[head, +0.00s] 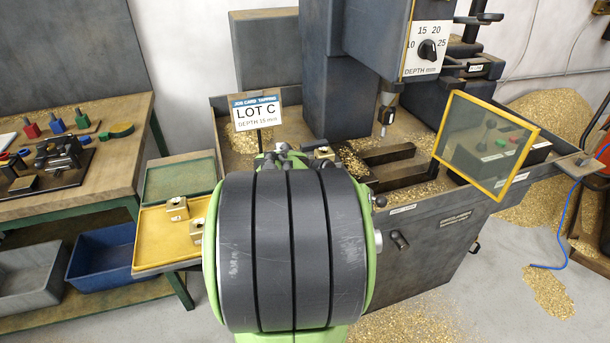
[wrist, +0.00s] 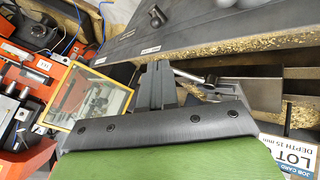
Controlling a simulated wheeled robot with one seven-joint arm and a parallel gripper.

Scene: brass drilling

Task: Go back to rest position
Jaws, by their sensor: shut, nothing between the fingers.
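My gripper (wrist: 156,78) shows in the wrist view as dark fingers, closed together with nothing held. In that view it points toward the drilling machine's dark front edge, with the yellow-framed guard (wrist: 95,100) to its left. In the head view my large dark-and-green arm link hides most of the gripper. The drilling machine (head: 335,85) stands behind the arm, with its chuck (head: 386,110) hanging over the chip-covered bed. The job card (head: 257,110) reads LOT C, depth 15 mm. The depth dial (head: 428,50) is on the machine's head.
A yellow tray (head: 155,235) with brass blocks (head: 177,209) lies left of my arm, with a green tray (head: 180,178) behind it. The yellow-framed guard (head: 487,145) juts out at the right. A workbench (head: 110,150) and blue bin (head: 100,258) stand at the left.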

